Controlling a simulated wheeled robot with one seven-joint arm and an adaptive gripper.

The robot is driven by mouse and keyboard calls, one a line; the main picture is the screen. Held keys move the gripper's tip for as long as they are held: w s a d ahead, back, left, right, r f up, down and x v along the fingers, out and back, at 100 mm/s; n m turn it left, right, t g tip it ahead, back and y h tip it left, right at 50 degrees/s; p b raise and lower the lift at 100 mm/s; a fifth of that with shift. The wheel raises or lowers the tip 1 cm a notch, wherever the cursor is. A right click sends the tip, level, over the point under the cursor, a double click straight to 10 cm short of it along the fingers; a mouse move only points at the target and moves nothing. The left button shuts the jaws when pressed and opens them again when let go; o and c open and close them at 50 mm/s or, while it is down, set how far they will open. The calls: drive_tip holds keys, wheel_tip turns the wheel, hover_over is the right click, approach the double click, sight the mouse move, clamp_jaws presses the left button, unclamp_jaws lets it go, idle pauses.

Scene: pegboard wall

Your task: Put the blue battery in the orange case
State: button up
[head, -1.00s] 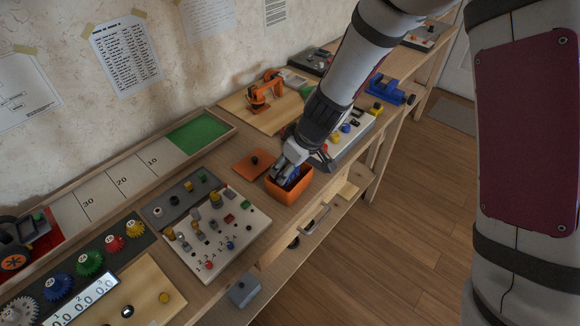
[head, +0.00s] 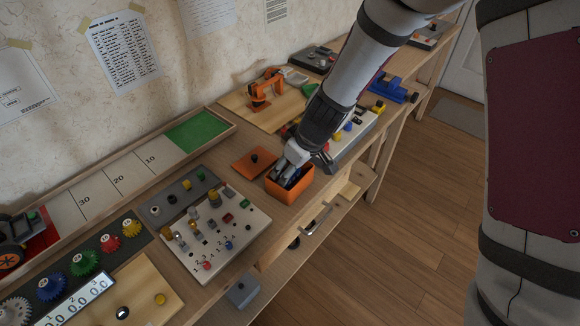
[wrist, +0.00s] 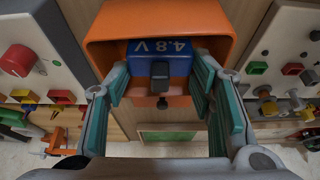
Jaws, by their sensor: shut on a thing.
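The orange case (head: 292,190) is an open box near the front edge of the workbench; its wall fills the top of the wrist view (wrist: 160,18). The blue battery (wrist: 178,62), marked 4.8 V with a dark tab on top, is at the case's mouth, within its walls. My gripper (head: 288,176) points down into the case. Its fingers in the wrist view (wrist: 160,75) are shut on the battery, one on each side. In the head view the battery is mostly hidden by the fingers and case wall. I cannot tell whether it touches the case floor.
An orange lid with a black knob (head: 254,161) lies left of the case. A board of knobs and switches (head: 225,235) stands nearer left, and another control panel (head: 352,130) lies to the right. An orange toy arm (head: 262,92) is behind.

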drive_tip(key=o, duration=0.9)
drive_tip(key=shift+o, duration=0.2)
drive_tip(key=shift+r, duration=0.1)
drive_tip(key=shift+s+r+p, duration=0.1)
drive_tip(key=shift+r+p, duration=0.6)
drive_tip(key=shift+p, duration=0.35)
drive_tip(key=p+v, duration=0.1)
drive_tip(key=v, duration=1)
drive_tip(key=shift+d+r+p, duration=0.2)
drive_tip(key=shift+r+p, duration=0.1)
drive_tip(key=shift+p, duration=0.05)
